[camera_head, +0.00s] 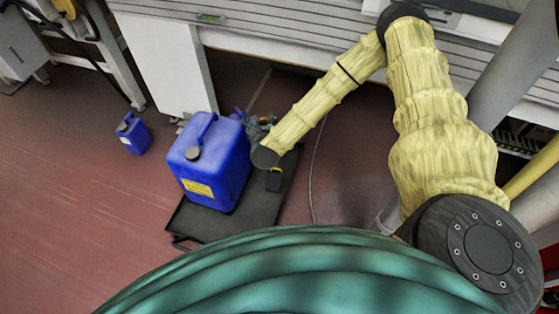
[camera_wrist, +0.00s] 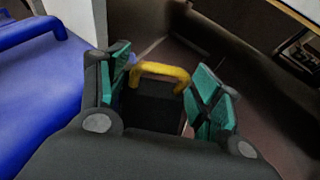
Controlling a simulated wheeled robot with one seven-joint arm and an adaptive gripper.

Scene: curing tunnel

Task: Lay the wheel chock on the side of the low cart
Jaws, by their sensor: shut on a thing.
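In the wrist view my gripper (camera_wrist: 165,95) has its green-padded fingers on either side of the wheel chock (camera_wrist: 150,108), a dark block with a yellow handle (camera_wrist: 160,72) on top. The gripper is shut on the chock. In the head view my gripper (camera_head: 258,127) is beside the upper right of the blue jerrycan, and the chock is mostly hidden there. The low cart (camera_head: 212,223) is a flat dark platform on the floor. How far the chock is above the cart cannot be told.
A large blue jerrycan (camera_head: 213,165) stands on the cart, close on the left in the wrist view (camera_wrist: 40,90). A small dark thing with a yellow top (camera_head: 274,180) is at the cart's right. A small blue can (camera_head: 133,134) stands on the floor left. A white panel (camera_head: 165,60) rises behind.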

